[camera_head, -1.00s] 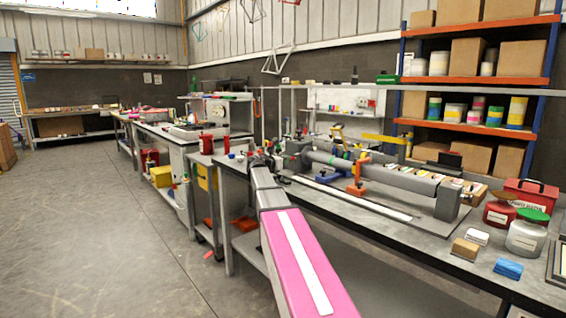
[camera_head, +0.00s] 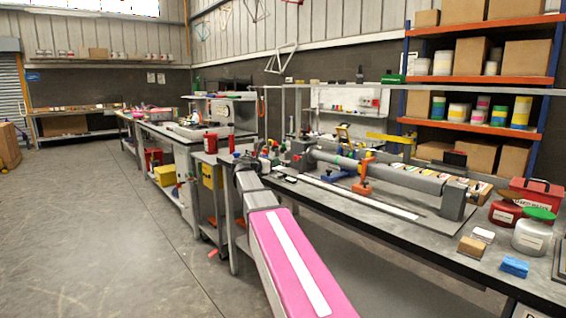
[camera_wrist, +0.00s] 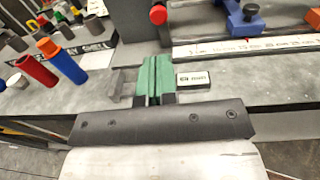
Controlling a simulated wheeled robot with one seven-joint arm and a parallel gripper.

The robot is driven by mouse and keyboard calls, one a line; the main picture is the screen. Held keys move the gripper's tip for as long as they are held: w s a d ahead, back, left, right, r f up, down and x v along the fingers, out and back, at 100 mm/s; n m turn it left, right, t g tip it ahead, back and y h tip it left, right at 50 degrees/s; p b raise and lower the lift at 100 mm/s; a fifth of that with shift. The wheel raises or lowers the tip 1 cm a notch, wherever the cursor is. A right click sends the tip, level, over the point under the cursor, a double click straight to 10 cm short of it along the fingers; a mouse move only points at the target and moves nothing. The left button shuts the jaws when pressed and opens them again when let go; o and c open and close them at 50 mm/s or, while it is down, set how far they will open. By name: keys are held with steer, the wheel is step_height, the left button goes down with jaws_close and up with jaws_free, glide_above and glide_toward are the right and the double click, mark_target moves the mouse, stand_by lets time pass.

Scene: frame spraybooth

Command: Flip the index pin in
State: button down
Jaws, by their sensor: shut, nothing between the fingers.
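The wrist view shows my gripper (camera_wrist: 153,75) with its green fingers pressed together, shut and empty, above the grey bench top. A red round knob (camera_wrist: 158,14) sits beyond the fingertips on a grey part of the fixture and may be the index pin; its position in or out is not clear. The long grey fixture (camera_head: 405,176) lies along the bench in the head view, with a blue clamp (camera_head: 337,176) and an orange clamp (camera_head: 362,180). In the head view my arm reaches the fixture's left end, and my fingertips cannot be made out.
A small black-and-white labelled block (camera_wrist: 193,79) lies just right of my fingers. A red cylinder (camera_wrist: 37,73) and a blue cylinder (camera_wrist: 63,62) stand to the left. A white-scaled strip (camera_wrist: 250,44) runs along the bench at the right. Jars and boxes stand at the bench's right end.

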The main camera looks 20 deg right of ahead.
steer(key=shift+v, duration=1.8)
steer(key=s+a+f+m+g+y, duration=0.2)
steer(key=s+f+m+y, duration=0.3)
steer(key=f, duration=0.8)
steer(key=s+a+f+m+g+y, duration=0.1)
steer(key=s+a+f+m+y, duration=0.15)
steer(key=s+f+m, duration=0.7)
steer(key=s+a+f+m+g+y, duration=0.2)
steer(key=s+a+f+m+y, duration=0.2)
steer(key=s+f, duration=0.3)
steer(key=s+a+f+m+g+y, duration=0.1)
steer(key=s+a+f+m+y, duration=0.3)
steer(key=s+f, duration=0.3)
step_height(320, 180, down, 5)
steer(key=shift+s+a+g+y, duration=0.25)
steer(key=shift+a+g+y, duration=0.15)
steer(key=shift+a, duration=0.45)
